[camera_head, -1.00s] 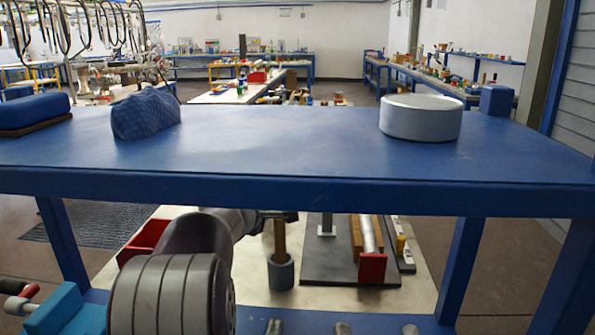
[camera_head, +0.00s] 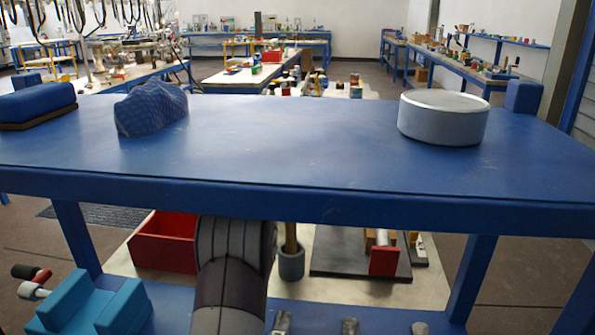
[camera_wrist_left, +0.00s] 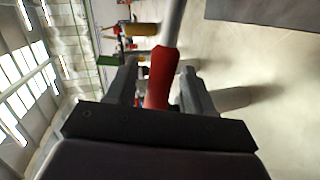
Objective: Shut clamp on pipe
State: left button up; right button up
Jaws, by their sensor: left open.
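In the left wrist view a red grip (camera_wrist_left: 160,75) on a grey rod (camera_wrist_left: 172,22) lies between the fingers of my left gripper (camera_wrist_left: 158,68). The fingers stand apart on either side of it, and I cannot tell whether they touch it. I cannot tell for sure that this is the clamp's handle. In the head view my left arm reaches under the blue shelf and its gripper is hidden. Below the shelf, a short grey pipe end (camera_head: 381,237) shows behind a red block (camera_head: 383,262) on a dark plate (camera_head: 335,262). My right gripper is out of view.
The blue shelf (camera_head: 300,170) spans the view above my arm. It bears a white round vessel (camera_head: 443,118), a blue cloth bundle (camera_head: 150,110) and a blue block (camera_head: 38,102). Below are a red bin (camera_head: 165,243), a grey cup with a rod (camera_head: 291,262) and a teal block (camera_head: 85,303).

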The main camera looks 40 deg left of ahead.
pick_arm(q)
jog(key=shift+w, duration=0.1)
grip_shut()
